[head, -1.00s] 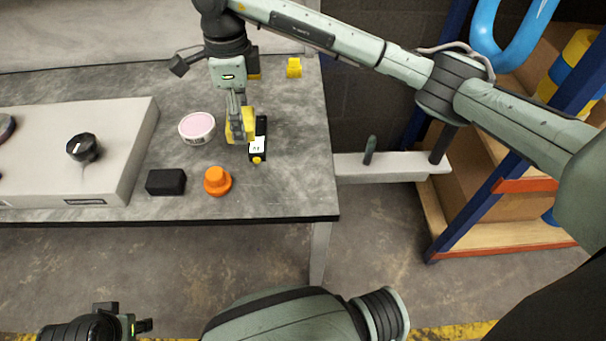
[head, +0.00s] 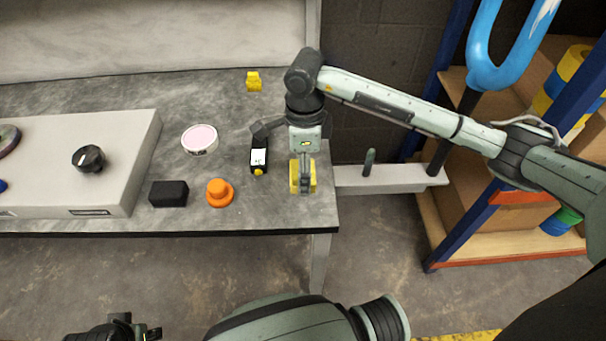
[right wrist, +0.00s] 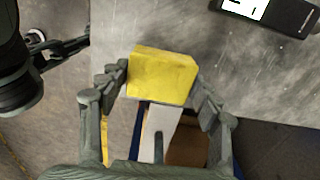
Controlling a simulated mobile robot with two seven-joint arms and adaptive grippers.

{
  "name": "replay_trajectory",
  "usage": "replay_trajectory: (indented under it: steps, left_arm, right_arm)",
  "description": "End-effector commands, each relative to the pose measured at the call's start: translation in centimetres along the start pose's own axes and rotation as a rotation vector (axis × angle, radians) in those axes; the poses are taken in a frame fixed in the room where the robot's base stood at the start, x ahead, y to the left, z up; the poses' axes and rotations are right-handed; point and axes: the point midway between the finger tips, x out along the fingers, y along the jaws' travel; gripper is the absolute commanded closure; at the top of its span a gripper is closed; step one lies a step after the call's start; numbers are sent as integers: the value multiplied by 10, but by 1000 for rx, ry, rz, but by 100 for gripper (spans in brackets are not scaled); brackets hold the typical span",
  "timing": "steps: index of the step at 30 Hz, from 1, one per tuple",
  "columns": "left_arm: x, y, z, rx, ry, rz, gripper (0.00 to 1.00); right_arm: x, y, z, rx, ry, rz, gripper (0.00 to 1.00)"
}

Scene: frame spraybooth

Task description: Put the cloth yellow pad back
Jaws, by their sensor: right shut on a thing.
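The yellow pad (head: 311,177) is a block held between the fingers of my right gripper (head: 304,186), near the table's right front corner. The right wrist view shows the pad (right wrist: 162,75) between the two fingers, with the grey tabletop behind it and the table edge close by. I cannot tell whether the pad touches the table. My left gripper (head: 145,331) is low at the bottom left, away from the table and partly cut off by the frame; its fingers are too small to judge.
A black device with a white label (head: 258,157) lies left of the pad. Nearby are an orange knob-like piece (head: 220,193), a black block (head: 168,194), a pink-topped tub (head: 200,139) and another yellow piece (head: 254,81). A grey panel box (head: 120,165) is at left; shelving (head: 490,250) at right.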

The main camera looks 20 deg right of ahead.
Motion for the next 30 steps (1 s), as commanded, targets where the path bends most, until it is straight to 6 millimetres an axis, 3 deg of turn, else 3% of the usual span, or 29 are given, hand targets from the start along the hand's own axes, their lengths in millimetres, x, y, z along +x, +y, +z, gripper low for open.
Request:
replay_trajectory:
  steps: [4,10,11,15,25,30]
  left_arm:
    - [3,0,2,0,-6,2,57]
    - [4,1,2,0,-5,2,57]
    - [4,1,2,0,-5,2,57]
    - [4,1,2,0,-5,3,57]
    - [3,1,1,1,-2,3,57]
    - [3,1,0,1,-1,3,57]
  right_arm:
    - [22,1,0,1,1,4,59]
    - [24,0,0,-1,0,1,59]
    - [24,1,0,-1,0,1,34]
    - [24,0,0,0,0,1,16]
    - [22,0,0,0,0,0,16]
    - [5,-1,0,0,-2,-4,16]
